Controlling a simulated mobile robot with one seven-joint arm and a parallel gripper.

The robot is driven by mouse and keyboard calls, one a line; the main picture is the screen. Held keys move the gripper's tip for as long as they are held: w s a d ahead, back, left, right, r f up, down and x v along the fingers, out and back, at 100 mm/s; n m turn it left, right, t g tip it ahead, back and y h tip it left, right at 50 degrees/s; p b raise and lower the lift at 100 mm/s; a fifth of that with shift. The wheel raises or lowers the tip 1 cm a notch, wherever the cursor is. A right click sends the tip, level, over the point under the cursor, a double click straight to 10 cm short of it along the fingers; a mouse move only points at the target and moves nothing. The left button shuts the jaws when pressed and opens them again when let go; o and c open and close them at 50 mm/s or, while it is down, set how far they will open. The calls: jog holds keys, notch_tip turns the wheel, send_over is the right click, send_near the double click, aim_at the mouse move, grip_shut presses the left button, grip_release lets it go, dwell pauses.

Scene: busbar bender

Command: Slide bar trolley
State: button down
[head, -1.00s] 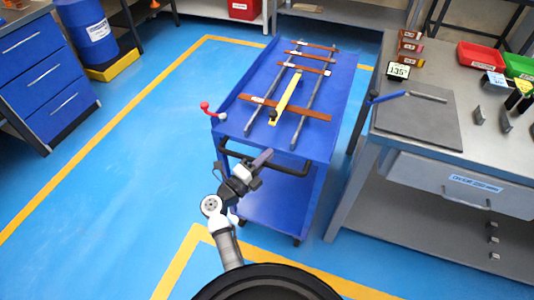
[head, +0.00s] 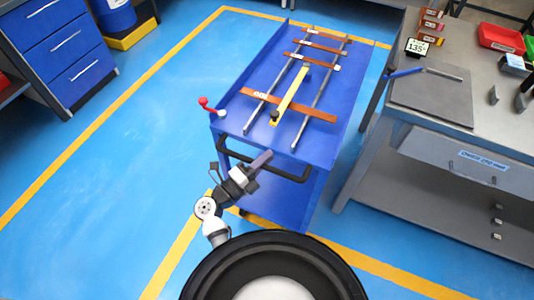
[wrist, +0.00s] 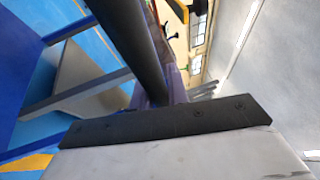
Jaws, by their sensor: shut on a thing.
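The blue bar trolley (head: 232,100) stands in the middle of the head view. Several copper-brown bars (head: 318,115) and a yellow strip (head: 290,97) lie across two grey rails on its top. Its black push handle (head: 297,178) sticks out at the near side. My gripper (head: 260,161) is at this handle and shut on it. In the wrist view the dark handle bar (wrist: 134,40) runs up close from the gripper; the fingertips are mostly hidden.
A grey workbench (head: 385,165) with a drawer stands close on the right. Blue drawers (head: 75,55) and a blue drum (head: 113,15) are at the left back. Yellow lines (head: 110,115) mark the blue floor. The floor left of the trolley is clear.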

jog(key=c, duration=1.4)
grip_release()
jog(key=shift+o, duration=0.2)
jog(key=shift+s, duration=0.1)
